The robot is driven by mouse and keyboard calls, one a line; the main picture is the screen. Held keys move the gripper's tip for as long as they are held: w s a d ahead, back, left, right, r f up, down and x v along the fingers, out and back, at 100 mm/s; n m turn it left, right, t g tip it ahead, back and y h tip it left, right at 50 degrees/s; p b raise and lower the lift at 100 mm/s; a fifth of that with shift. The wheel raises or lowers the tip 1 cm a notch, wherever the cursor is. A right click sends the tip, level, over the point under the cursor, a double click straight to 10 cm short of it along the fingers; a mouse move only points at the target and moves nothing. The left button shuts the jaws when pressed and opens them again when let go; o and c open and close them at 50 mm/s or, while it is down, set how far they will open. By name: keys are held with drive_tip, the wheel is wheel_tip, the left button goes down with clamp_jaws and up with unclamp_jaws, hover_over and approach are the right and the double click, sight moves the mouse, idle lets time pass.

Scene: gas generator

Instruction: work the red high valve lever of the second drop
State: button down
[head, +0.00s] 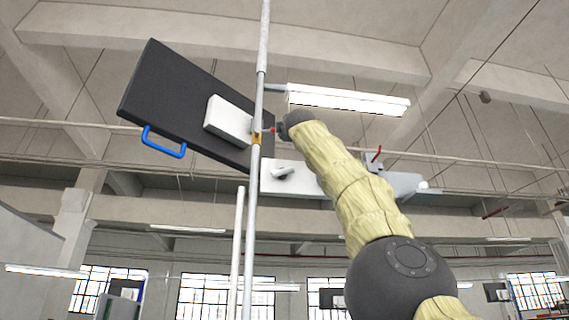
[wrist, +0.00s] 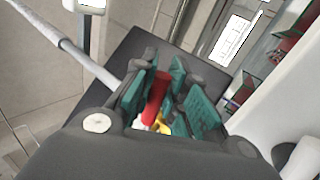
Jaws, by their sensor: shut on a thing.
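A pale vertical pipe (head: 260,75) carries a brass valve body (head: 256,138) high under the ceiling. The valve's red lever (head: 272,129) is a small red spot to the right of the pipe in the head view. My gripper (head: 280,129) reaches it from the right, at the end of my raised arm. In the wrist view the red lever (wrist: 155,97) lies between the teal finger pads of my gripper (wrist: 168,98), which is shut on it. A bit of yellow (wrist: 163,127) shows at the lever's lower end. The fingers hide part of the lever.
A large dark panel (head: 170,95) with a white box (head: 228,120) and a blue handle (head: 163,142) is behind the pipe. Another red lever (head: 376,154) is to the right of my arm. A lit ceiling lamp (head: 345,100) hangs above.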

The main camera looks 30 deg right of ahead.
drive_tip(key=shift+f+m+h, duration=0.35)
drive_tip(key=shift+m+h, duration=0.05)
drive_tip(key=shift+m, duration=0.2)
drive_tip(key=c, duration=1.4)
unclamp_jaws()
drive_tip(key=shift+w, duration=0.15)
drive_tip(key=shift+r, duration=0.1)
